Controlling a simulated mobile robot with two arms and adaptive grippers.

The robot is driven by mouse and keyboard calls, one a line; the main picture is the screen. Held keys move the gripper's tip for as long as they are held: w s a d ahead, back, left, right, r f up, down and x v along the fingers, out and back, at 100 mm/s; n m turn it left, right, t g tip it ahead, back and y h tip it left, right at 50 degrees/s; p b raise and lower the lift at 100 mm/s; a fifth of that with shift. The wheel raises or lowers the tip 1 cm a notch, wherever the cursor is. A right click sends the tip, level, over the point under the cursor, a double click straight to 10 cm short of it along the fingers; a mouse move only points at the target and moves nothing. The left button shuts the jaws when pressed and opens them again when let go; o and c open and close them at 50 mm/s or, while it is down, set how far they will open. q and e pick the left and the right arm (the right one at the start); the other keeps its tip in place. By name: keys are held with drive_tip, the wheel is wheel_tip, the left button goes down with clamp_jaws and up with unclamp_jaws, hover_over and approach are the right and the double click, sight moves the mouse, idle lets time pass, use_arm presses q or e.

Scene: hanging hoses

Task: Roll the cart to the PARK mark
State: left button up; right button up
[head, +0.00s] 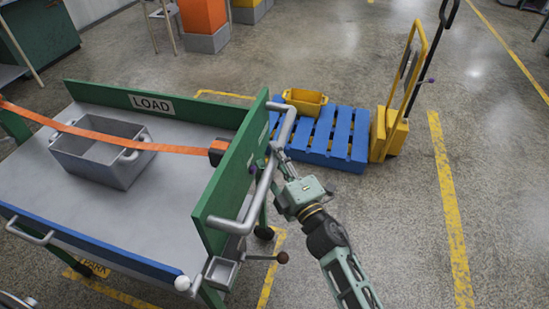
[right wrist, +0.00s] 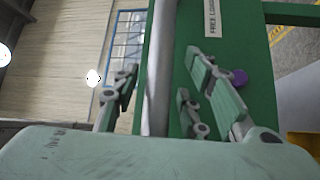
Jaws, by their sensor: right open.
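The cart has a grey deck (head: 165,215), green end panels (head: 232,185) and a LOAD label. A grey bin (head: 105,155) sits on it under an orange strap (head: 150,146). A grey bar handle (head: 262,190) is fixed outside the right panel; it also shows in the right wrist view (right wrist: 158,70). My right gripper (head: 275,150) is open at the handle, with the bar between its fingers (right wrist: 165,78); I cannot tell whether they touch it. The PARK mark (head: 93,268) is on the floor at lower left, partly hidden by the cart. My left gripper is not seen.
A blue pallet (head: 335,140) with a yellow bin (head: 305,101) and a yellow pallet truck (head: 392,125) stand behind the handle end. A lever with a dark red knob (head: 282,257) juts out below the panel. Floor is clear right of a yellow line (head: 452,215).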

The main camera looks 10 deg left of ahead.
drive_tip(key=shift+d, duration=0.1)
drive_tip(key=v, duration=1.2)
drive_tip(key=shift+f, duration=0.15)
